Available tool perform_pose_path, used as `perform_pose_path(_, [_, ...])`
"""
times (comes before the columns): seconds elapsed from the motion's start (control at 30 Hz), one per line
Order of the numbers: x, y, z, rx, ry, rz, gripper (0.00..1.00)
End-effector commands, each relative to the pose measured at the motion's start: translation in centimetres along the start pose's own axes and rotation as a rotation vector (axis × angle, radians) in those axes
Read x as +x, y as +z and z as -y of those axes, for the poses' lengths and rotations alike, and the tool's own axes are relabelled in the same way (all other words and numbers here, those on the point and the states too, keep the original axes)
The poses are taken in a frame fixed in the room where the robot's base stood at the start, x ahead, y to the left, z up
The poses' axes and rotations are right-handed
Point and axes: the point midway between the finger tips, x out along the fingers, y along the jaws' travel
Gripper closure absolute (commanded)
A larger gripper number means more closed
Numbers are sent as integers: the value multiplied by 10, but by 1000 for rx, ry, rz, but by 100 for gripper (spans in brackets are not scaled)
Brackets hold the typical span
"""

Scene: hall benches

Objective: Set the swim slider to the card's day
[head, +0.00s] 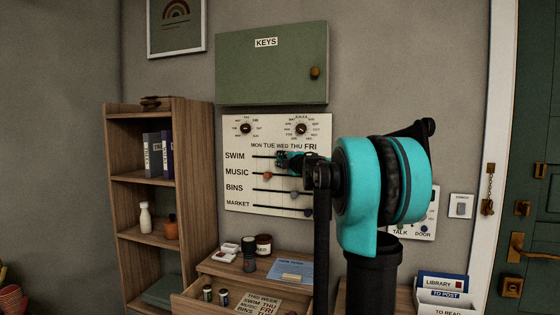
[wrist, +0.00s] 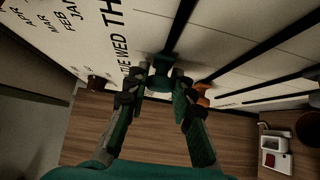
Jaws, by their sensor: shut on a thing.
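The white week board (head: 240,198) hangs on the wall, with day names MON to FRI above rows SWIM, MUSIC, BINS and MARKET. My gripper (head: 283,161) is at the SWIM row, roughly under WED. In the wrist view my gripper (wrist: 160,84) is shut on the green swim slider knob (wrist: 162,72), whose slot runs behind it. In the head view my fingers mostly hide that knob. The printed card (head: 262,303) lies in the open drawer; it is headed THIS WEEK, and its day words are too small to read surely.
The orange music knob (head: 267,175) sits close below my gripper, near the left. The bins knob (head: 291,192) and market knob (head: 308,213) are lower right. A green key cabinet (head: 270,70) is above; the desk drawer (head: 205,310) stands open below.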

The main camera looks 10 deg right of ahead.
Motion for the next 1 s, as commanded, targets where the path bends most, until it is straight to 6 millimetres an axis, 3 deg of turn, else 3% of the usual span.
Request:
perform_pose_path(0.37, [-2, 2, 0, 0, 0, 1, 100])
perform_pose_path(0.7, [-38, 38, 0, -1, 0, 2, 100])
perform_pose_path(1.0, [-42, 41, 0, -1, 0, 0, 100])
